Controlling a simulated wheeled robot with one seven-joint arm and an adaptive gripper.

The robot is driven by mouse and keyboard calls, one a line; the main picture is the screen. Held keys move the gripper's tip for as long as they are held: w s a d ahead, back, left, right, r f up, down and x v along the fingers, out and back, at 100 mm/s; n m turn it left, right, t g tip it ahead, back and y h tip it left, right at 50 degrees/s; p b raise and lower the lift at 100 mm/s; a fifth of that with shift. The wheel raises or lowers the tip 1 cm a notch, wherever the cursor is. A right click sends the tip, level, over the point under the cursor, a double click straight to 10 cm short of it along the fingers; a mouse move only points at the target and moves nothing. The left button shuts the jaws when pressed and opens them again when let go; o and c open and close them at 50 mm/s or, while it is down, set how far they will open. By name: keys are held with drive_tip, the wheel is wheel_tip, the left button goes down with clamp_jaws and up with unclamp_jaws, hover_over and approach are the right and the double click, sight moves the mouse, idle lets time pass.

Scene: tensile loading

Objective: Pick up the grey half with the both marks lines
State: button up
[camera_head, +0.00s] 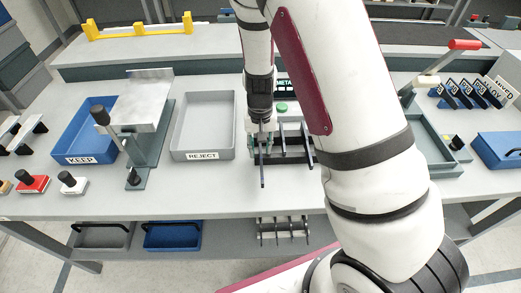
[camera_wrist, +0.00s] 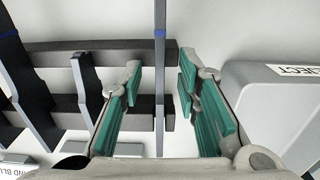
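My gripper (camera_wrist: 160,88) is open, its two green-padded fingers apart. A long thin grey piece (camera_wrist: 160,60) stands between the fingers, with a gap on each side. One blue line shows across this piece; whether it has a second line I cannot tell. In the head view my gripper (camera_head: 263,132) is over the left end of the dark rack, and the grey piece (camera_head: 262,172) sticks out below it. Two more grey pieces, a middle one (camera_wrist: 90,85) and a far-left one (camera_wrist: 28,80) with a blue line near its top, rest in the rack (camera_wrist: 130,45).
The grey REJECT tray (camera_head: 203,155) stands just left of the rack, and the blue KEEP tray (camera_head: 83,157) is farther left. A lever press (camera_head: 145,150) stands between them. A grey-green tray (camera_head: 437,163) is at right. My arm hides part of the table.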

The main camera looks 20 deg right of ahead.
clamp_jaws()
drive_tip(key=shift+r, duration=0.1)
idle(0.3)
